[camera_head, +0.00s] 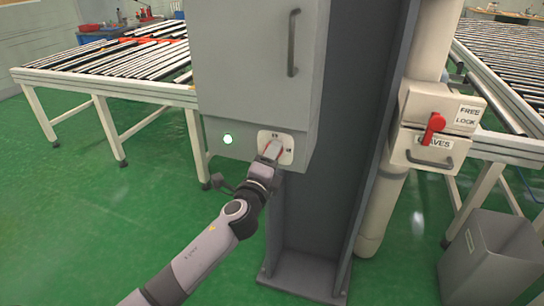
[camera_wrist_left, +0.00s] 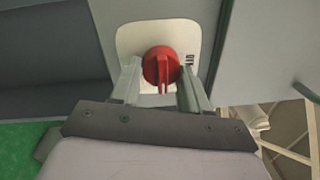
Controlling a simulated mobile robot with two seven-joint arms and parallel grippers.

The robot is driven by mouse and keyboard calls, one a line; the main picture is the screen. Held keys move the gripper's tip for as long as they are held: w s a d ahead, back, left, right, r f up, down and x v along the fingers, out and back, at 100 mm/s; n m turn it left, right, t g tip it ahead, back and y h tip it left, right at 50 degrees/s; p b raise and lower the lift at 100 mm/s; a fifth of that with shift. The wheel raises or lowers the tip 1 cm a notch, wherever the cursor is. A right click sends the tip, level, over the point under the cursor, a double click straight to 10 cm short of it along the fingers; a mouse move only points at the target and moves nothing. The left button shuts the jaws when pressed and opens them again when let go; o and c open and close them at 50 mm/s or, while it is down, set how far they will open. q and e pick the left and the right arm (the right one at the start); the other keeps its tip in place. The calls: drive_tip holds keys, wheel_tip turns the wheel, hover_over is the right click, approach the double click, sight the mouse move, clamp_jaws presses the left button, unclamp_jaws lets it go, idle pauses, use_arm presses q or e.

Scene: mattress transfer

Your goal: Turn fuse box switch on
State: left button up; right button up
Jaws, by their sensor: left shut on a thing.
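The grey fuse box (camera_head: 248,70) is fixed to a dark steel column. On its lower front is a pale switch plate (camera_head: 286,140), with a green light (camera_head: 228,139) lit to its left. My left gripper (camera_head: 271,151) reaches the plate and mostly hides the switch in the head view. In the left wrist view, the round red switch knob (camera_wrist_left: 161,66) sits on the plate (camera_wrist_left: 190,37), between the two fingers of my left gripper (camera_wrist_left: 161,86). The gripper is shut on the knob. My right gripper is not in view.
The steel column (camera_head: 335,190) stands right beside the box. A pale box with a red lever (camera_head: 433,127) is farther right, above a grey bin (camera_head: 492,258). Roller tables (camera_head: 130,88) stand behind. Green floor at left is clear.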

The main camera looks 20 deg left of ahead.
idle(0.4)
use_arm(q)
drive_tip(key=o, duration=1)
drive_tip(key=shift+o, duration=0.2)
drive_tip(key=shift+s, duration=0.1)
drive_tip(key=s, duration=0.7)
drive_tip(key=shift+a+f, duration=0.15)
drive_tip(key=shift+f, duration=0.15)
drive_tip(key=s+a+f+n+g+h, duration=0.1)
drive_tip(key=s+f+n+g, duration=0.7)
drive_tip(key=s+f+n, duration=1)
drive_tip(key=s+a+f, duration=0.1)
drive_tip(key=s+f, duration=0.4)
drive_tip(key=s, duration=0.3)
drive_tip(key=shift+s+a+f+n+h, duration=0.15)
drive_tip(key=shift+n+h, duration=0.15)
